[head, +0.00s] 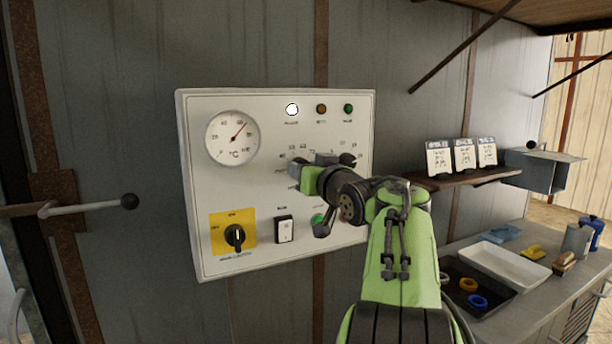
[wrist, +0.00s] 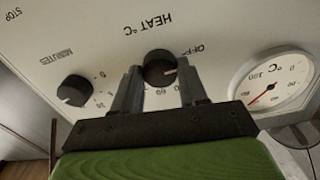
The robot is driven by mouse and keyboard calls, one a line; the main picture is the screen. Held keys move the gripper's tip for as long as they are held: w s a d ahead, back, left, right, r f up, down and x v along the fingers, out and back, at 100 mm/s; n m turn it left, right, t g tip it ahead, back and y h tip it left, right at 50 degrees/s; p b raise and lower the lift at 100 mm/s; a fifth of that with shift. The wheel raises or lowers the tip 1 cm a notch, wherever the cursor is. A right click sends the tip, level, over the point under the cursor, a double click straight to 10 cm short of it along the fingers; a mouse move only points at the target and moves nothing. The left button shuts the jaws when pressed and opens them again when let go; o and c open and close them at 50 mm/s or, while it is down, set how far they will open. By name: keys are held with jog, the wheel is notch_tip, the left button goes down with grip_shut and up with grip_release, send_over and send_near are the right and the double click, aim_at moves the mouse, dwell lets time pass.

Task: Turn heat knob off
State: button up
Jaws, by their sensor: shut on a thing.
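The heat knob (wrist: 159,68) is black and round with a pale mark. It sits under the "HEAT °C" label, and the "OFF" word is at its upper right in the wrist view. The pale mark points roughly right there, a little below "OFF". My gripper (wrist: 160,72) has one finger on each side of the knob and is shut on it. In the head view my gripper (head: 320,163) is at the middle of the white control panel (head: 210,185), and it hides most of the knob and its scale.
The minutes knob (wrist: 73,90) is close beside my gripper. The dial gauge (head: 232,139) has a red needle. A yellow-plated switch (head: 234,235) and a rocker switch (head: 284,229) are lower on the panel. A shelf (head: 470,179) and a workbench (head: 545,290) with trays stand right.

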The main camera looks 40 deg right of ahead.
jog(key=shift+f+n, duration=0.15)
jog(key=shift+n, duration=0.55)
jog(key=o, duration=1.1)
jog(key=shift+c, duration=0.2)
jog(key=shift+s, duration=0.1)
jog(key=b+v, duration=0.1)
jog(key=v, duration=1.4)
jog(key=shift+s, duration=0.3)
jog(key=shift+w+a, duration=0.1)
jog(key=shift+a, duration=0.1)
